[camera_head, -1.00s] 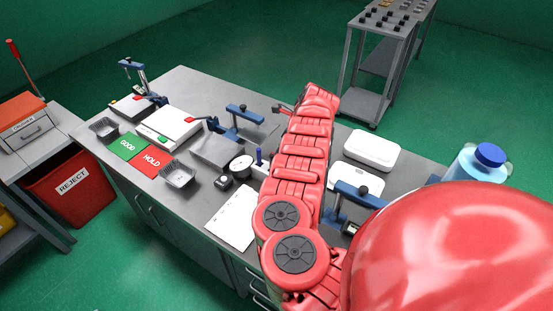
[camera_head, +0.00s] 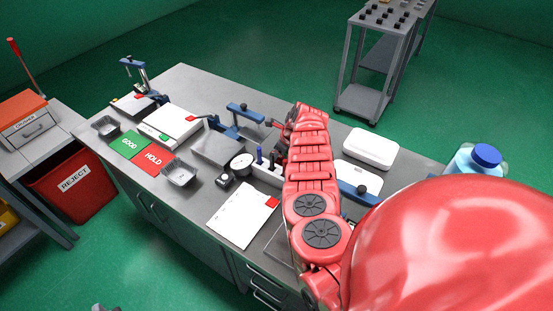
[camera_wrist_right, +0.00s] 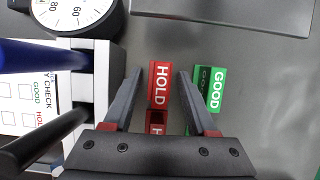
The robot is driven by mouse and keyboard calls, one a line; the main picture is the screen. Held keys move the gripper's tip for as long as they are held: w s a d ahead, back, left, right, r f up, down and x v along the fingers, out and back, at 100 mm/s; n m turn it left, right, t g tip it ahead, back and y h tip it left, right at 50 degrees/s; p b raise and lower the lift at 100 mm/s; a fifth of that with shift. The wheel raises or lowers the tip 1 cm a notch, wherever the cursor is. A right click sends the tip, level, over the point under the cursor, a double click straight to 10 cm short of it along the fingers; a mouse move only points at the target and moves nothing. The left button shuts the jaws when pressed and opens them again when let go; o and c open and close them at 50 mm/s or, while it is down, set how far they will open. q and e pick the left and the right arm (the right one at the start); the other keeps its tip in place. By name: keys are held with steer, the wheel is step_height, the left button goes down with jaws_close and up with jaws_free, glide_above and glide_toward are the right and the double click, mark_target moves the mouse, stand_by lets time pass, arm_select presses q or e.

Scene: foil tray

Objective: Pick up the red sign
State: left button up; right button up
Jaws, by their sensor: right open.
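The red sign (camera_wrist_right: 160,82), a small block lettered HOLD, lies on the grey bench in the right wrist view. My right gripper (camera_wrist_right: 160,73) is open, with one finger on each side of the red sign. I cannot tell whether the fingers touch it. A red part with an H shows just below, partly cut off by the gripper body. In the head view my right arm hides this sign. A small grey part at the bottom left edge of the head view looks like the tip of my left gripper (camera_head: 104,307); its jaws cannot be made out.
A green GOOD sign (camera_wrist_right: 216,90) stands close to the right finger. Left of the gripper are a dial gauge (camera_wrist_right: 75,10) and a white holder (camera_wrist_right: 95,75) with blue and black pens. The bench (camera_head: 205,88) also bears red and green pads (camera_head: 153,159), a paper sheet (camera_head: 240,215) and clamps.

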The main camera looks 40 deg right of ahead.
jaws_close()
stand_by(0.5)
